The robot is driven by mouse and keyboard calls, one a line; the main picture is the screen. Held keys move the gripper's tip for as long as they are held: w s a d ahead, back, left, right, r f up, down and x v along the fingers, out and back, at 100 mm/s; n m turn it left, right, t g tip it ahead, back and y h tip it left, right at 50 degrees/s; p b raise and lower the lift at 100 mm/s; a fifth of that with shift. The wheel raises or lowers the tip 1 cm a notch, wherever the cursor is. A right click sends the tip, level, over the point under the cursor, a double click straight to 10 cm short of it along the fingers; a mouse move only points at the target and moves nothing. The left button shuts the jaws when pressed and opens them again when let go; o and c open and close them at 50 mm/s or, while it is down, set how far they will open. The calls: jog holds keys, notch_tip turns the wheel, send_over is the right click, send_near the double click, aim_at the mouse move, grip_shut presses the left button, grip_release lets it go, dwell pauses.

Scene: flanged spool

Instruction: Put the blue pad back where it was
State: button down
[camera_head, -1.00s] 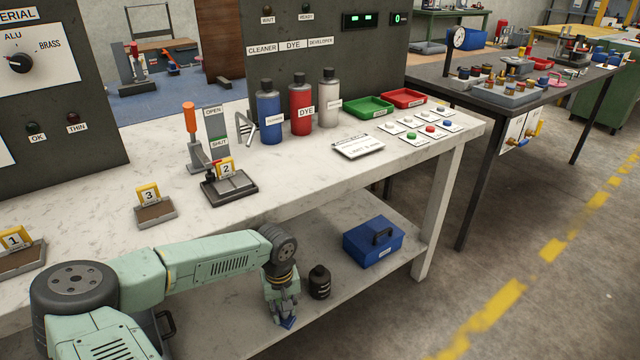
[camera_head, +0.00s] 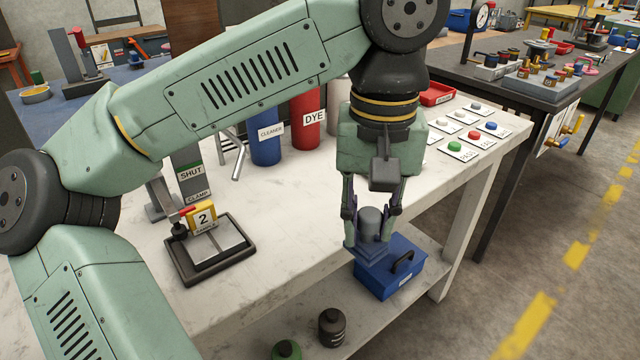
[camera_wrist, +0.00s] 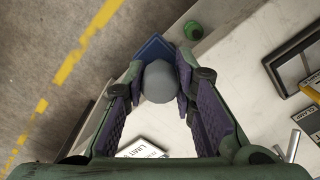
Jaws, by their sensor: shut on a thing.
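My gripper (camera_head: 372,222) is shut on the grey rounded knob of the blue pad (camera_head: 371,250). The pad hangs below the fingers, in the air near the front edge of the bench. In the wrist view, the knob (camera_wrist: 160,82) sits between the purple-lined fingers, and a blue edge of the pad (camera_wrist: 152,47) shows beyond it. The pad's underside is hidden.
The white bench (camera_head: 285,235) carries a clamp fixture with tag 2 (camera_head: 210,248), bottles (camera_head: 306,120) and coloured buttons (camera_head: 455,146). On the lower shelf are a blue toolbox (camera_head: 405,280), a black bottle (camera_head: 331,327) and a green one (camera_head: 286,350).

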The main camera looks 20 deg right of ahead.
jog(key=shift+w+a+r, duration=0.1)
jog(key=shift+a+r, duration=0.05)
jog(key=shift+r, duration=0.1)
jog(key=w+p, duration=0.1)
jog(key=w, duration=0.4)
jog(key=w+d+p, duration=0.1)
jog(key=w, duration=0.4)
jog(key=w+f+p, duration=0.1)
jog(key=w, duration=0.4)
jog(key=shift+w+d+f, duration=0.1)
jog(key=shift+d, duration=0.2)
jog(key=shift+w+f, duration=0.1)
jog(key=shift+w, duration=0.1)
jog(key=shift+f+p, duration=0.55)
jog(key=shift+f, duration=1.15)
jog(key=shift+f, duration=0.1)
jog(key=shift+f, duration=0.15)
jog(key=c, duration=1.3)
grip_release()
notch_tip(320, 180, up, 12)
jog(key=shift+r, duration=0.25)
